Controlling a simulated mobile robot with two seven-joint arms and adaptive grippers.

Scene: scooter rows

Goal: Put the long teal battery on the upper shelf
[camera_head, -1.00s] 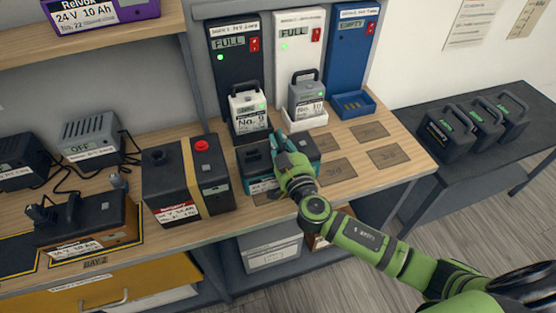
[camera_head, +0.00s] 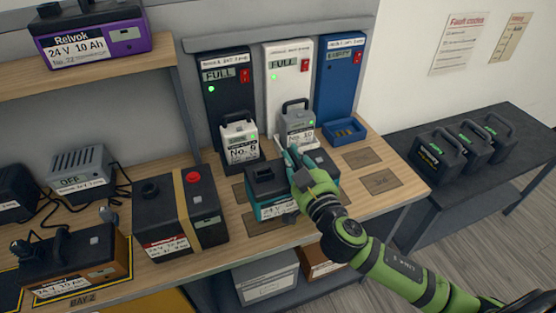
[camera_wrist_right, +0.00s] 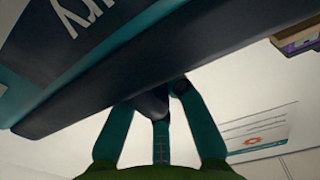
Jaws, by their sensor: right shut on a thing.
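The long teal battery (camera_head: 277,209), dark on top with a teal front and a white label, is over the pads at the front of the bench. My right gripper (camera_head: 288,156), green with teal fingers, reaches it from the right and is shut on it. The battery's dark and teal body fills the upper part of the right wrist view (camera_wrist_right: 120,75), above the fingers (camera_wrist_right: 158,108). How far it is off the bench is hard to judge. The upper shelf (camera_head: 100,80) is the wooden board at the upper left. My left gripper is not in view.
A purple battery (camera_head: 93,38) stands on the shelf. On the bench are a black box with a red button (camera_head: 180,220), an orange battery (camera_head: 75,265) and chargers holding two batteries (camera_head: 240,140) (camera_head: 298,127). Several black batteries (camera_head: 440,157) stand on the dark side table.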

